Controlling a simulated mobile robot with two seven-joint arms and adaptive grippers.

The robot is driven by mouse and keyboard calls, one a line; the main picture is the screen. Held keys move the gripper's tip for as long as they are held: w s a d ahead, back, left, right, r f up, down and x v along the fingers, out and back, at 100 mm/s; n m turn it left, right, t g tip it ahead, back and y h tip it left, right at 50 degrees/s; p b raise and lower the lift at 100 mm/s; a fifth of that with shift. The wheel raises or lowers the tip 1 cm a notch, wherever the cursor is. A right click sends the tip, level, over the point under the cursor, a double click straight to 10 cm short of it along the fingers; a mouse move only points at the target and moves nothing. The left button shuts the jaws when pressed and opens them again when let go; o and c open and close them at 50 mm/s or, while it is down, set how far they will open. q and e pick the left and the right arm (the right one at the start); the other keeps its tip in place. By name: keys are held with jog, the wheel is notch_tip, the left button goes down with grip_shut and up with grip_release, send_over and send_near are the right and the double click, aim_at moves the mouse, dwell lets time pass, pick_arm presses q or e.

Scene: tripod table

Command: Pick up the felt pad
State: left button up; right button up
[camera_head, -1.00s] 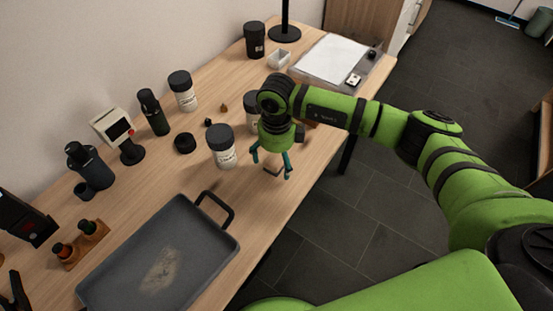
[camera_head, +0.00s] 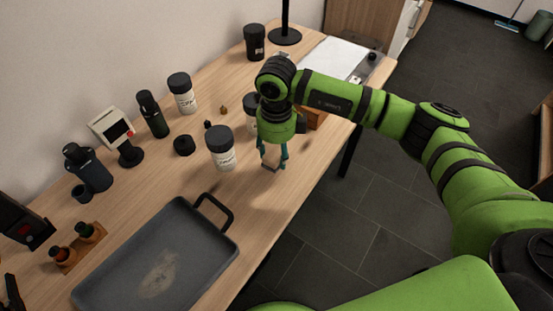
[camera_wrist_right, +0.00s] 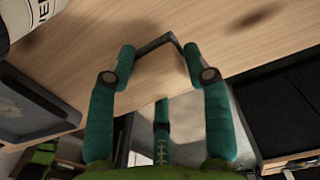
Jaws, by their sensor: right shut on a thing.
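A thin dark grey angular piece, which appears to be the felt pad (camera_head: 270,167), is between the fingertips of my right gripper (camera_head: 273,164). The gripper points down over the table's front edge area, right of the white jar with a black lid (camera_head: 220,149). In the right wrist view the two teal fingertips (camera_wrist_right: 159,54) press on opposite sides of the pad (camera_wrist_right: 156,44), with its bent dark edge showing between them. I cannot tell whether the pad is clear of the wood. My left gripper is not in view.
A grey tray with a handle (camera_head: 107,268) lies at the front left of the table (camera_head: 190,180). Several jars, bottles and a small black lid (camera_head: 184,145) stand behind. An orange-brown block (camera_head: 316,118) is behind my right gripper. Floor is open on the right.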

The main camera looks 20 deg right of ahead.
jog(key=s+d+r+b, duration=0.2)
jog(key=s+d+r, duration=0.3)
jog(key=d, duration=0.5)
notch_tip(320, 180, up, 2)
jog(key=shift+s+d+r, duration=0.15)
jog(key=shift+s+d, duration=0.05)
jog(key=shift+s, duration=0.1)
jog(key=shift+o, duration=0.6)
